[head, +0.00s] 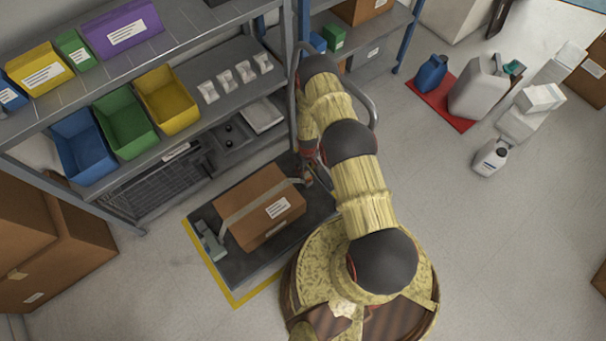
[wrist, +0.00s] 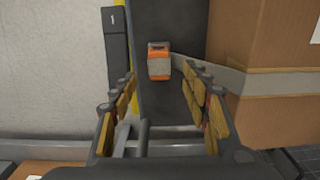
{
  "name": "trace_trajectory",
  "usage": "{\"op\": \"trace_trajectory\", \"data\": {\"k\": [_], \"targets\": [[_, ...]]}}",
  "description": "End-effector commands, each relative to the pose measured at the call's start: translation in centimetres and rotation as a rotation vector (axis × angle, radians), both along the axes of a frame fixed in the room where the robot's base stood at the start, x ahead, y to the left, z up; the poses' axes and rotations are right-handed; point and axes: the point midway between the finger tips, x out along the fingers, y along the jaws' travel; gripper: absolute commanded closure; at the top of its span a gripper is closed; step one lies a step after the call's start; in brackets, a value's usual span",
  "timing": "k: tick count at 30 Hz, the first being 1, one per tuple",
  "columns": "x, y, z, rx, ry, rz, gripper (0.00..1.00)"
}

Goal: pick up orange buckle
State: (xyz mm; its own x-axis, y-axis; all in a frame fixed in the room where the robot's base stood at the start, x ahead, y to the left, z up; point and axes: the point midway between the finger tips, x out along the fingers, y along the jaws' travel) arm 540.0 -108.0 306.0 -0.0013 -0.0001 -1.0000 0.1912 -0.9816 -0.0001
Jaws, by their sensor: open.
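The orange buckle (wrist: 159,64), orange with a grey top, lies on the dark platform (wrist: 163,22) in the wrist view. A grey strap (wrist: 265,84) runs around the cardboard box (wrist: 262,35) on the right, and its end comes close to the buckle. My gripper (wrist: 154,84) is open and empty, with the buckle ahead between its two padded fingers, apart from them. In the head view my gripper (head: 312,176) is at the box's (head: 258,205) right end, low by the platform. I cannot make out the buckle there.
A shelf rack (head: 285,70) with blue, green and yellow bins (head: 167,98) stands close behind the platform. A grey device (head: 209,240) sits at the platform's left end. Jugs (head: 478,95) stand at the upper right.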

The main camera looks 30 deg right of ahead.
Motion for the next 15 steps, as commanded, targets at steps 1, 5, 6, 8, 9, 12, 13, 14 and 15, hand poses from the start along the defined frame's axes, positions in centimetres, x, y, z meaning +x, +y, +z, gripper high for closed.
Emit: {"op": "trace_trajectory", "data": {"k": [1,5,6,8,9,12,13,14,15], "targets": [[-0.1,0.0,-0.5,0.000,0.000,0.000,0.53],[-0.1,0.0,-1.9,0.000,0.001,0.000,0.53],[-0.1,0.0,-2.3,0.000,0.001,0.000,0.53],[-0.2,0.0,-2.9,0.000,0.001,0.000,0.53],[-0.2,0.0,-3.1,0.000,0.001,0.000,0.53],[-0.1,-0.1,-3.6,0.000,0.000,0.000,0.53],[-0.1,-0.1,-3.9,0.000,0.000,0.000,0.53],[-0.1,-0.1,-4.3,0.000,0.000,0.000,0.53],[-0.2,-0.1,-4.8,0.000,0.001,0.000,0.53]]}}
